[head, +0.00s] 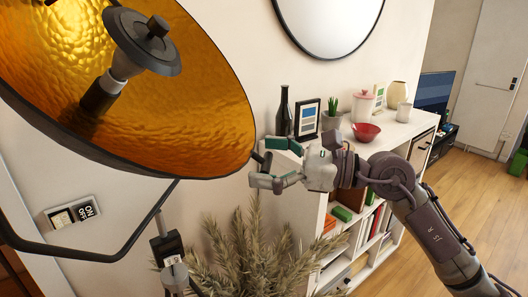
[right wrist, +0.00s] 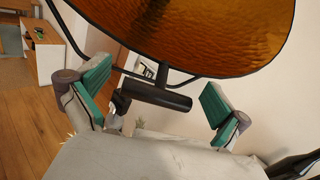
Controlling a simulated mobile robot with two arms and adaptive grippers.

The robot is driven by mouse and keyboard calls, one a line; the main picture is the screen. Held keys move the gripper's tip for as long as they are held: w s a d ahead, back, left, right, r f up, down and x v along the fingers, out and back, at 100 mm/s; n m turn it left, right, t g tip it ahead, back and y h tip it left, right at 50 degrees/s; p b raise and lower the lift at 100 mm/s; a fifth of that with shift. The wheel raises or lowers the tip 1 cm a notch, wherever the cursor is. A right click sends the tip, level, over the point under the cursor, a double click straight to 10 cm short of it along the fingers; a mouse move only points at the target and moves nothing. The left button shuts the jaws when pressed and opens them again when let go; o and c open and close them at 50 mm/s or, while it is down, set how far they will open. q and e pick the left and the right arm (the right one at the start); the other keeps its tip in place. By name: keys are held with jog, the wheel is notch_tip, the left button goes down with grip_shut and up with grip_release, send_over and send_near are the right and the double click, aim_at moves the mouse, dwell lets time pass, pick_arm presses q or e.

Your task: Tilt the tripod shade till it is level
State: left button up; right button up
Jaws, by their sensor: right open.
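The tripod lamp's shade (head: 215,110) fills the upper left of the head view, a wide dome with a hammered gold inside and black rim. It is tilted, its opening facing the camera, with a bulb (head: 122,66) inside. In the right wrist view the shade (right wrist: 200,30) hangs across the top. A dark cylindrical handle (right wrist: 156,96) sits below its rim, between my finger pads. My right gripper (head: 262,162) is open at the shade's lower right edge; its green-padded fingers (right wrist: 155,88) stand apart either side of the handle, with visible gaps. My left gripper is not in view.
A bent black yoke (head: 85,254) and a stand joint (head: 167,248) are below the shade. A dry plant (head: 245,255) stands under my gripper. Behind it, a white shelf (head: 398,133) holds a black bottle (head: 284,112), frames and a red bowl (head: 366,132). Open floor lies at right.

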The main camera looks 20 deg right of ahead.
jog(key=c, duration=1.5)
jog(key=shift+o, duration=0.2)
jog(key=shift+a+f+b, duration=0.1)
jog(key=shift+f+b, duration=0.25)
jog(key=shift+b, duration=0.05)
jog(key=w+a+f+t+y+b, duration=0.2)
jog(key=a+f+b, duration=0.3)
jog(key=b, duration=0.6)
jog(key=w+a+f+m+t+y+b, duration=0.1)
jog(key=w+a+f+y+b, duration=0.3)
jog(key=a+b, duration=0.5)
jog(key=shift+w+f+m+t+b, duration=0.3)
jog(key=shift+f+t+b, duration=0.6)
jog(key=shift+b, duration=0.9)
jog(key=o, duration=1.5)
jog(key=shift+c, duration=0.2)
